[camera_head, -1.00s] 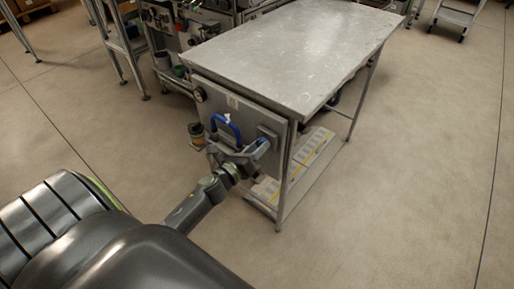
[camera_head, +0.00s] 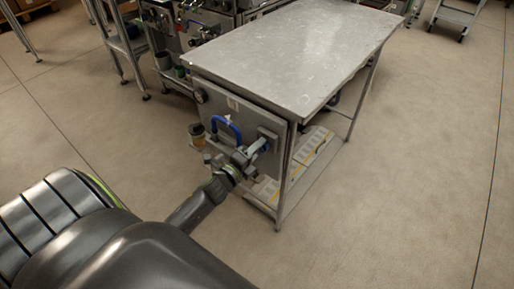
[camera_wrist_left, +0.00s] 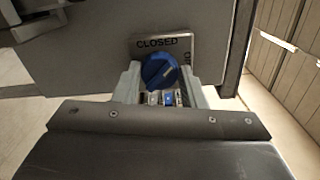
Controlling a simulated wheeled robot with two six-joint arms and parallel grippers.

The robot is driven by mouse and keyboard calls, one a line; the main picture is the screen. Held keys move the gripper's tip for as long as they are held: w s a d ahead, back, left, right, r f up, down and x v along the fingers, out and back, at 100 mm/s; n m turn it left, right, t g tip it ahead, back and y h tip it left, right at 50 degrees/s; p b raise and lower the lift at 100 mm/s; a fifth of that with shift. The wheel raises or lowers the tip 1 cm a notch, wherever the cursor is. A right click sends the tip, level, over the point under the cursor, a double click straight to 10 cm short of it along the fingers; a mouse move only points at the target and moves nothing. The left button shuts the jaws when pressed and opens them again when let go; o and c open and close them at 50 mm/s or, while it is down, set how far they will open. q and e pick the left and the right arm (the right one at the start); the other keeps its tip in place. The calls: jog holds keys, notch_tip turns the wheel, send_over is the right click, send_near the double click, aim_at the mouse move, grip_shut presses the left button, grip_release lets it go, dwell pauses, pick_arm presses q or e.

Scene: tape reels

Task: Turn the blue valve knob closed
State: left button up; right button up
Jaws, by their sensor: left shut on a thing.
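The blue valve knob (camera_wrist_left: 160,70) sits on a small plate (camera_wrist_left: 207,55) on the grey panel of the bench. The plate reads CLOSED above the knob, with partly hidden lettering at its right. A yellowish mark shows on the knob's face; I cannot tell exactly where it points. My left gripper (camera_wrist_left: 160,82) has a finger on each side of the knob and is shut on it. In the head view the left gripper (camera_head: 255,152) reaches the panel's right part, and the knob (camera_head: 265,145) is mostly hidden there. My right gripper is in neither view.
A blue curved handle (camera_head: 227,127) stands out from the panel left of the knob. A round gauge (camera_head: 200,96) is at the panel's upper left. The metal bench top (camera_head: 300,65) is bare. Open floor (camera_head: 410,180) lies to the right.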

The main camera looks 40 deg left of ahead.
pick_arm(q)
jog(key=shift+f+n+p, duration=0.1)
jog(key=shift+n+p, duration=1.8)
jog(key=shift+n, duration=2.6)
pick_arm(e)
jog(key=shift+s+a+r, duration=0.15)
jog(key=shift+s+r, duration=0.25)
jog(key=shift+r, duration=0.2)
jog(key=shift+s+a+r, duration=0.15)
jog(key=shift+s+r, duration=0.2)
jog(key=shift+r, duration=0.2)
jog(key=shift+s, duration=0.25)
pick_arm(q)
jog(key=o, duration=1)
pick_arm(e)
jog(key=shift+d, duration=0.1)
pick_arm(q)
jog(key=s, duration=0.5)
jog(key=s+a, duration=0.1)
jog(key=s, duration=0.5)
jog(key=s+b, duration=0.1)
jog(key=s, duration=0.5)
jog(key=shift+s+a, duration=0.2)
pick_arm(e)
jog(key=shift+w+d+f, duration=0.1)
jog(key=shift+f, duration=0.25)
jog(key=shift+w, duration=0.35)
